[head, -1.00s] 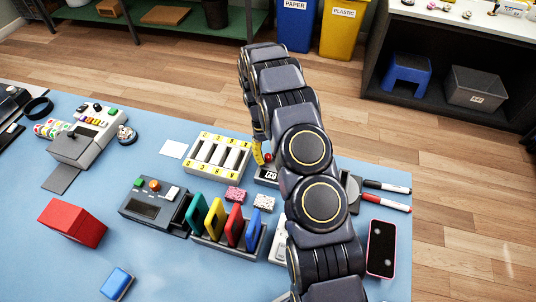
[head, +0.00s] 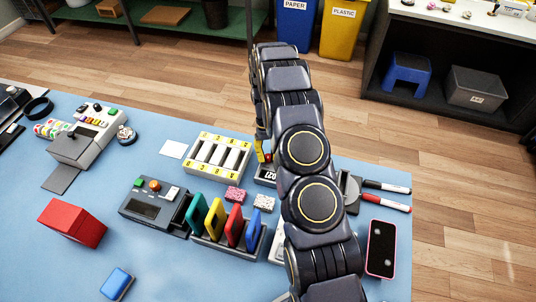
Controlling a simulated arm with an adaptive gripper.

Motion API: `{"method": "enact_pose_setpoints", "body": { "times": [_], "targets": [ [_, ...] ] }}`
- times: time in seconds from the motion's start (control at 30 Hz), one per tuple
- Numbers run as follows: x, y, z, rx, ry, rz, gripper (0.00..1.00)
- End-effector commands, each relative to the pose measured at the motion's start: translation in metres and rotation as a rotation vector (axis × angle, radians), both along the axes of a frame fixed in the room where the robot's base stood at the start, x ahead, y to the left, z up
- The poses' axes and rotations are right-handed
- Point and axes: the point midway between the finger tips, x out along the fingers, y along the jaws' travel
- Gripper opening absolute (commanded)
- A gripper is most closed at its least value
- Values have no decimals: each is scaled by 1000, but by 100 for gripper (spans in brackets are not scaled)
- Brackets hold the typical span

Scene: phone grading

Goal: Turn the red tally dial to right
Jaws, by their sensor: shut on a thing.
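The tally counter (head: 264,174) is a dark box with a white digit display, near the middle of the blue table. My arm covers its right side. A small part of the red tally dial (head: 268,157) shows behind the display. My gripper (head: 262,152) is down at the dial, with a yellow part visible at its left edge. It is shut on the red dial. Most of the gripper and the far side of the dial are hidden behind my arm.
A white rack with yellow labels (head: 218,136) stands close left of the counter. Colored phones stand in a holder (head: 202,238) in front. Two markers (head: 385,187) and a pink-edged phone (head: 381,248) lie to the right.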

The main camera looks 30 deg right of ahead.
Motion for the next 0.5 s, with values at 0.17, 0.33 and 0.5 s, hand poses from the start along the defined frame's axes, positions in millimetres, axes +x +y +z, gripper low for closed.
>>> {"method": "enact_pose_setpoints", "body": {
  "times": [0.17, 0.33, 0.5],
  "targets": [
    [0, 0, -2, 0, 0, -170, 0],
    [0, 0, -2, -1, 0, -331, 0],
    [0, 1, -2, -1, 0, -489, 0]
  ]
}}
